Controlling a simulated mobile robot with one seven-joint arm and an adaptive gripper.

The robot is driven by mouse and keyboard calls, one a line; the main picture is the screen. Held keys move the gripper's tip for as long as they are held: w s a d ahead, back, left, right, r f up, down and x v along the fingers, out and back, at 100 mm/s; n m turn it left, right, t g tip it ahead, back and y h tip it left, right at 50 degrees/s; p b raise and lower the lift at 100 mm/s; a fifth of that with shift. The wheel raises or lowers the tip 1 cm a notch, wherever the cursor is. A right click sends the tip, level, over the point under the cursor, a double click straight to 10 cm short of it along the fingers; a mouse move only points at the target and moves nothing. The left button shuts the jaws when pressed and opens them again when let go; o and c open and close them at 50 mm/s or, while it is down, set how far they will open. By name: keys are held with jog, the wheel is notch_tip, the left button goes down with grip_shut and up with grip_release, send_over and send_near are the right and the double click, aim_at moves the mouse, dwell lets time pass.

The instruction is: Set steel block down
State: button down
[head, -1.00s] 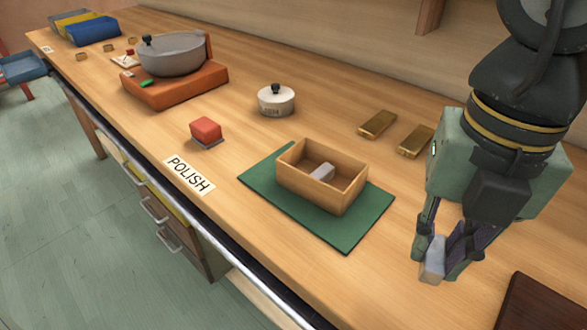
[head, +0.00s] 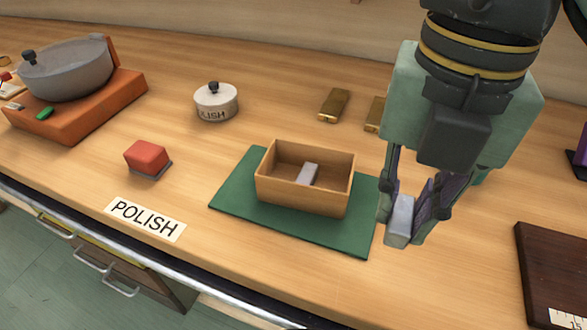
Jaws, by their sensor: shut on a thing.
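A pale grey steel block (head: 399,221) is held between the fingers of my gripper (head: 408,212), at the right of the head view. The gripper is shut on it and points down, just right of the green mat (head: 235,205). The block appears to be above the table; the exact gap is hard to judge. An open wooden box (head: 302,193) stands on the mat, with another grey block (head: 309,173) lying inside it.
A red block on a grey base (head: 147,158) and a POLISH label (head: 145,219) lie left of the mat. A white lidded tin (head: 216,102) and brass bars (head: 334,105) stand behind. A dark wooden board (head: 552,275) is at right. Bare table lies between mat and board.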

jog(key=p, duration=0.3)
send_over(309, 176)
jog(key=shift+w+a+f, duration=0.1)
jog(key=shift+f, duration=0.55)
notch_tip(309, 176, down, 4)
jog(key=shift+r, duration=0.25)
jog(key=shift+f, duration=0.1)
jog(key=shift+f+b, duration=0.55)
jog(key=shift+f, duration=0.05)
jog(key=c, duration=1.5)
grip_release()
jog(key=shift+r, duration=0.15)
jog(key=shift+r+p, duration=0.3)
jog(key=shift+p, duration=0.2)
notch_tip(309, 176, up, 12)
jog(key=shift+r, duration=0.2)
